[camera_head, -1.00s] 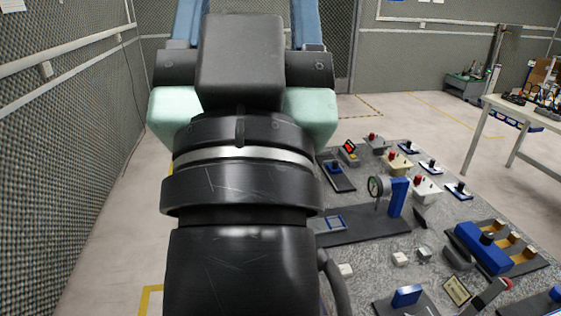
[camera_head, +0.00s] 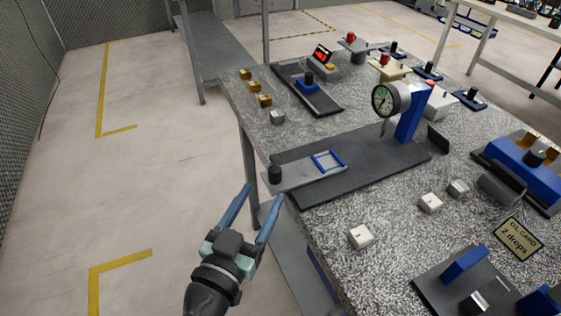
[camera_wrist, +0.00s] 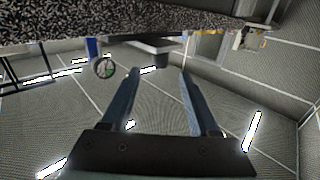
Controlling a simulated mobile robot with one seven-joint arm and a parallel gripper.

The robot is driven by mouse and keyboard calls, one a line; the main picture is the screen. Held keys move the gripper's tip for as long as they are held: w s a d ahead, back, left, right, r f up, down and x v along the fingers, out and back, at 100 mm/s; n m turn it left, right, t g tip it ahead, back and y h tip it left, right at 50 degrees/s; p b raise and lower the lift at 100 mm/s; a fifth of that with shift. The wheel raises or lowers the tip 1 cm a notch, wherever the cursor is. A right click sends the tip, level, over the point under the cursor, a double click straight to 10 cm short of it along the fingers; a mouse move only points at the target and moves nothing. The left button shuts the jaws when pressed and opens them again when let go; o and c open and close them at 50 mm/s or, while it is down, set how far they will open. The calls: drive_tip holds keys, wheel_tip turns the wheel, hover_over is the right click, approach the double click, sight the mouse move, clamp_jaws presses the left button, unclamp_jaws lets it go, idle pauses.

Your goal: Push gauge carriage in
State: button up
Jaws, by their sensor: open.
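The gauge carriage (camera_head: 298,173) is a light grey plate with a blue rectangular frame on it and a black knob (camera_head: 274,174) at its left end. It lies on a dark base (camera_head: 375,160), with its knob end out at the table's left edge. The round dial gauge (camera_head: 387,99) hangs from a blue post (camera_head: 411,118) over the base; the frame is left of and apart from it. My gripper (camera_head: 259,198) is open and empty, off the table's edge, its tips just below the knob in the picture. The wrist view shows both spread fingers (camera_wrist: 158,72) and the dial (camera_wrist: 104,67).
The speckled table (camera_head: 390,210) carries white blocks (camera_head: 361,236), small brass blocks (camera_head: 255,87) and a second dark track with a blue slider (camera_head: 307,84) behind. A blue fixture (camera_head: 525,170) stands at right. The floor left of the table is clear.

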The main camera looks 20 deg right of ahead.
sight(278, 167)
drive_tip(key=p+x, duration=0.1)
drive_tip(key=x, duration=0.9)
drive_tip(key=shift+w+d, duration=0.2)
drive_tip(key=shift+w, duration=0.05)
clamp_jaws()
idle(0.9)
